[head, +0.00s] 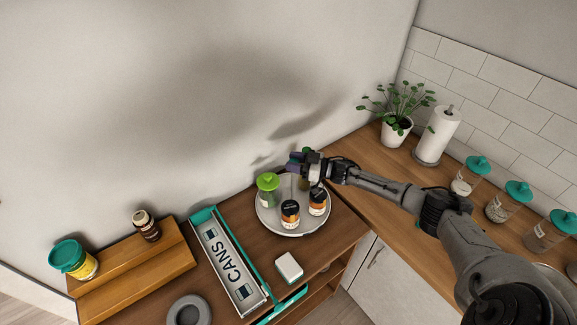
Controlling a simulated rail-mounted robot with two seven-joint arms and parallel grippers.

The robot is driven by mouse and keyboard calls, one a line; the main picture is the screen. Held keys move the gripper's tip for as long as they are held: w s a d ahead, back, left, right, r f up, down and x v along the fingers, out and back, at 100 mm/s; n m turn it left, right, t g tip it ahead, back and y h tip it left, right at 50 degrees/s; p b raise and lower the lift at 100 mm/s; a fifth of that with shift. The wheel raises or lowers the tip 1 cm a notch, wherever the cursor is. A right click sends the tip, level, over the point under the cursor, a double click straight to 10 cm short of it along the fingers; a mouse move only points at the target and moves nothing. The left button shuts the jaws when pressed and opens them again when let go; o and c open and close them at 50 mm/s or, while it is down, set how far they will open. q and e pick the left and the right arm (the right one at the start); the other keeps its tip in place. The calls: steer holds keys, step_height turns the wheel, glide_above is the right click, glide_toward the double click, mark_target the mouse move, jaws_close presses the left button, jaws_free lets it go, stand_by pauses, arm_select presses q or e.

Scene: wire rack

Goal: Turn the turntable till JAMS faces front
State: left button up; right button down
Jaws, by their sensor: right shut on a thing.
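The round pale turntable (270,226) sits on the wooden counter against the wall. It carries a green-lidded glass jar (268,192) at its left and two dark-lidded jars with orange labels, one at the front (290,214) and one at the right (318,203). I cannot read JAMS on it. My right gripper (296,166) reaches in from the right over the far part of the turntable and is shut. Its fingertips are partly hidden, so the exact spot it grips is unclear. My left gripper is not in view.
A long CANS tray (212,241) and a small white box (289,266) stand left and in front. A wooden step shelf (130,264) holds two containers. A plant (397,130), paper towel roll (438,135) and several teal-lidded jars (507,202) stand at the right.

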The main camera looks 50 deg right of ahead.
steer(key=shift+n+g+y+b, duration=0.5)
steer(key=shift+n+y+b, duration=0.1)
steer(key=shift+y+b, duration=0.2)
steer(key=c, duration=0.7)
jaws_free()
steer(key=b+v, duration=0.1)
steer(key=v, duration=1.2)
steer(key=shift+s+d, duration=0.25)
steer(key=shift+d, duration=0.05)
